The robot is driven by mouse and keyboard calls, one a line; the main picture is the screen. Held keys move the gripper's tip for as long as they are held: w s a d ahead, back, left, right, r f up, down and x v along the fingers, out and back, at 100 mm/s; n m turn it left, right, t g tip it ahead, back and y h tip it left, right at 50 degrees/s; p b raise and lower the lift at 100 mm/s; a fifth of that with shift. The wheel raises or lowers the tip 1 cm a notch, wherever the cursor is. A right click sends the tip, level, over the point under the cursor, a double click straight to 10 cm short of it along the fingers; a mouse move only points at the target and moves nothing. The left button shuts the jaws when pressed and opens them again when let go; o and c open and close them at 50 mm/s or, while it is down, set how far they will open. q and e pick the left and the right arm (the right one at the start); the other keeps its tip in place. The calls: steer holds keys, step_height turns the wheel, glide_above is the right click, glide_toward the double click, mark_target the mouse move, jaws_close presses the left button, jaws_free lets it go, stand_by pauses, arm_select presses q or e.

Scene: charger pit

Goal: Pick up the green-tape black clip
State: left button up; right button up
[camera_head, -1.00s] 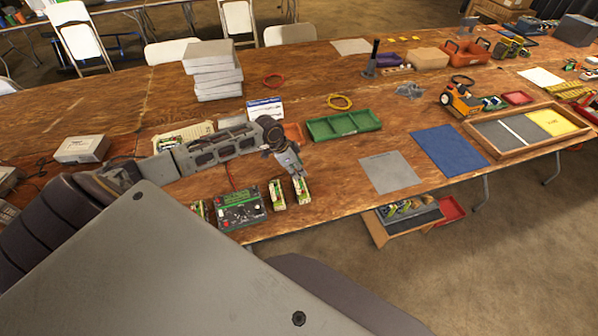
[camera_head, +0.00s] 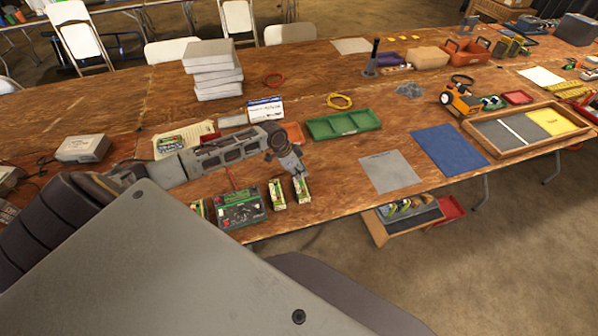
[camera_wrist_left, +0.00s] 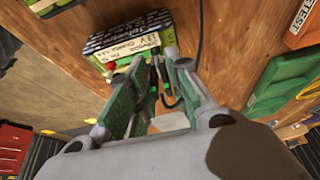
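My left gripper (camera_head: 296,170) hangs over the front edge of the wooden table, above small green-and-white packs (camera_head: 277,194) beside a black charger box with a green label (camera_head: 238,208). In the left wrist view the gripper (camera_wrist_left: 156,66) points at the box (camera_wrist_left: 130,42), its two green-padded fingers apart. A thin dark looped piece (camera_wrist_left: 168,98), perhaps the black clip or its lead, shows between the fingers; I cannot tell whether they touch it. My right gripper is not in view.
A green tray (camera_head: 343,124) lies right of the gripper. A dark cable (camera_wrist_left: 200,40) runs past the box. A grey mat (camera_head: 391,172) and blue mat (camera_head: 448,146) lie further right, with bare wood between.

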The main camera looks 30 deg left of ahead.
arm_select(q)
jaws_close()
steer(key=shift+r, duration=0.1)
steer(key=shift+r+b, duration=0.35)
steer(key=shift+r, duration=4.55)
steer(key=shift+p, duration=0.8)
steer(key=s+a+n+t+y+p, duration=0.1)
steer(key=s+a+n+y+p, duration=0.1)
steer(key=s+a+n+p, duration=0.3)
steer(key=s+a+n, duration=0.1)
steer(key=s+a, duration=0.2)
steer(key=s, duration=0.2)
steer(key=shift+s+a, duration=0.4)
